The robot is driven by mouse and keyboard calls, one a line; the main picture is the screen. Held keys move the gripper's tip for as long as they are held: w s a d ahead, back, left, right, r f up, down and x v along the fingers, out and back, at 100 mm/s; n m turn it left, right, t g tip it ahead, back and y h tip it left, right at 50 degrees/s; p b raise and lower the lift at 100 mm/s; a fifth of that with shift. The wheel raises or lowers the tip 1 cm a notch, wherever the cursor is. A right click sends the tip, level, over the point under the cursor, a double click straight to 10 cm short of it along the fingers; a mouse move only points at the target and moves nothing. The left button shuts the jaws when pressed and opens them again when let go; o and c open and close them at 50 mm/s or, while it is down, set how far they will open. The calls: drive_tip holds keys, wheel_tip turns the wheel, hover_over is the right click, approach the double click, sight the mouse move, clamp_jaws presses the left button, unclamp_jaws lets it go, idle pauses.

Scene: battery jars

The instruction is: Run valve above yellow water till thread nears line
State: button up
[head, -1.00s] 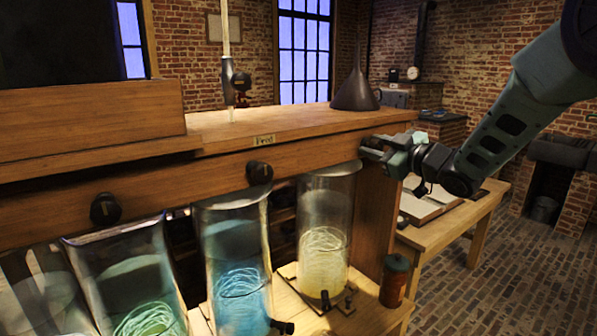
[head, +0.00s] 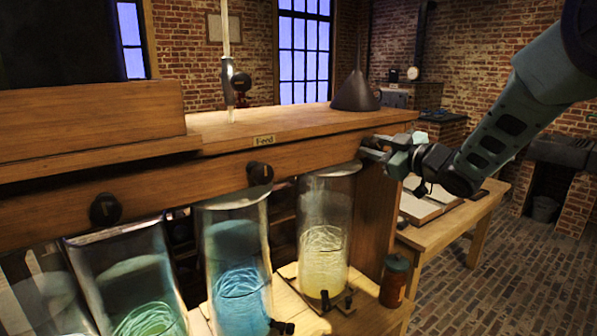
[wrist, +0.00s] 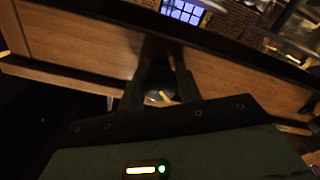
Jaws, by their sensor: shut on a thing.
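The jar with yellow water (head: 323,262) is the rightmost of the row, standing on a small wooden base below the beam; pale coiled lines show in its water. My gripper (head: 374,149) is at the beam's right end, above and to the right of this jar. It is shut on the valve, which the jaws mostly hide. In the wrist view my gripper (wrist: 160,92) points at the wooden beam, with a dark knob-like shape between the fingers. A thread or marked line on the yellow jar is too small to tell apart with certainty.
A blue-water jar (head: 240,295) and a green-water jar (head: 145,318) stand to the left, with black valve knobs (head: 260,173) on the beam (head: 210,185) above. A dark funnel (head: 356,92) sits on top. A brown bottle (head: 395,281) stands right of the yellow jar.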

drive_tip(key=m+p, duration=0.2)
drive_tip(key=shift+d+r+m, duration=0.15)
drive_tip(key=shift+r+m, duration=0.1)
drive_tip(key=shift+m, duration=0.15)
drive_tip(key=shift+m+p, duration=0.6)
drive_tip(key=shift+m, duration=0.2)
drive_tip(key=shift+f+m+p, duration=0.15)
drive_tip(key=shift+m+p, duration=0.35)
drive_tip(key=shift+m, duration=0.6)
drive_tip(key=shift+f+m, duration=0.15)
drive_tip(key=shift+m, duration=0.15)
drive_tip(key=shift+r+m+p, duration=0.2)
drive_tip(key=shift+m+p, duration=0.6)
drive_tip(key=shift+f+m+p, duration=0.15)
drive_tip(key=shift+m+p, duration=0.25)
drive_tip(key=shift+m, duration=0.5)
drive_tip(key=o, duration=1.1)
